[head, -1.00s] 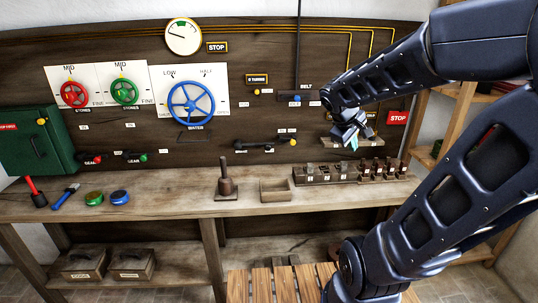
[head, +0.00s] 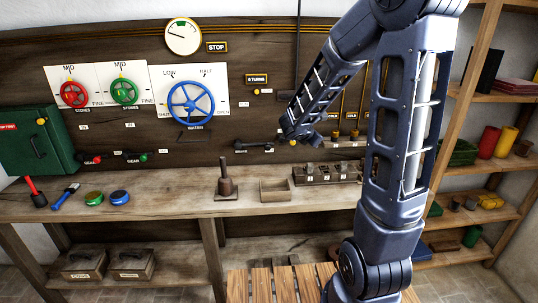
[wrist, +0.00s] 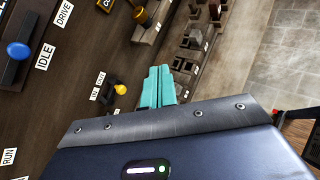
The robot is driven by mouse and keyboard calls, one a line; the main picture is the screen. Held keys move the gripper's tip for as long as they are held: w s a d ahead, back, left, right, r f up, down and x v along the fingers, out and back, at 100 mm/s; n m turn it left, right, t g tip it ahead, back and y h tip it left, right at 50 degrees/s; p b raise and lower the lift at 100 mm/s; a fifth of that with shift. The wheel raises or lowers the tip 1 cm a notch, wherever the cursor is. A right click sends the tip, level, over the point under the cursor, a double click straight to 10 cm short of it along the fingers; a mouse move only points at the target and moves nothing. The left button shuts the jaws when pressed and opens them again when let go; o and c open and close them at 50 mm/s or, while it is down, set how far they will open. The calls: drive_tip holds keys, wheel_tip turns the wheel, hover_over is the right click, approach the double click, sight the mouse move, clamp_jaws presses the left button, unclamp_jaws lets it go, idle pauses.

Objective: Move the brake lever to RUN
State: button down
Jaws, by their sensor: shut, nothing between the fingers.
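I cannot tell for certain which handle is the brake lever. A long, dark, near-horizontal lever (head: 248,148) is on the panel left of my wrist in the head view; its labels are too small to read. A RUN label (wrist: 8,157) shows at the left edge of the wrist view, with no lever visible beside it. A small yellow-knobbed lever (wrist: 120,89) stands left of my gripper, apart from it, between the fingers and the panel. My gripper (wrist: 161,72) has teal fingers pressed together and empty. The head view hides the fingers behind my wrist.
A blue-knobbed belt lever (wrist: 17,50) with IDLE and DRIVE labels is at upper left in the wrist view. The bench below the panel holds a wooden tray (head: 275,197) and an upright plunger-like tool (head: 226,180). Shelves (head: 490,212) stand at the right.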

drive_tip(key=w+a+f+n+t+y, duration=0.1)
drive_tip(key=w+a+f+n+y, duration=0.2)
drive_tip(key=a+f+n, duration=0.4)
drive_tip(key=w+a+f+n+t+y, duration=0.1)
drive_tip(key=w+a+f+n+y, duration=0.2)
drive_tip(key=a, duration=0.7)
wheel_tip(320, 180, down, 5)
drive_tip(key=w+n, duration=0.2)
drive_tip(key=n, duration=0.2)
drive_tip(key=shift+r+t+y, duration=0.2)
drive_tip(key=shift+t+y, duration=0.1)
drive_tip(key=shift+t, duration=0.1)
drive_tip(key=shift+w+a, duration=0.1)
drive_tip(key=x, duration=0.9)
drive_tip(key=shift+w+f, duration=0.2)
drive_tip(key=shift+w+r, duration=0.1)
drive_tip(key=shift+w, duration=0.2)
drive_tip(key=shift+w+a+r, duration=0.1)
drive_tip(key=shift+w+r, duration=0.05)
drive_tip(key=shift+r, duration=0.75)
drive_tip(key=shift+w+a+r, duration=0.15)
drive_tip(key=shift+w+r, duration=0.05)
drive_tip(key=shift+r, duration=0.65)
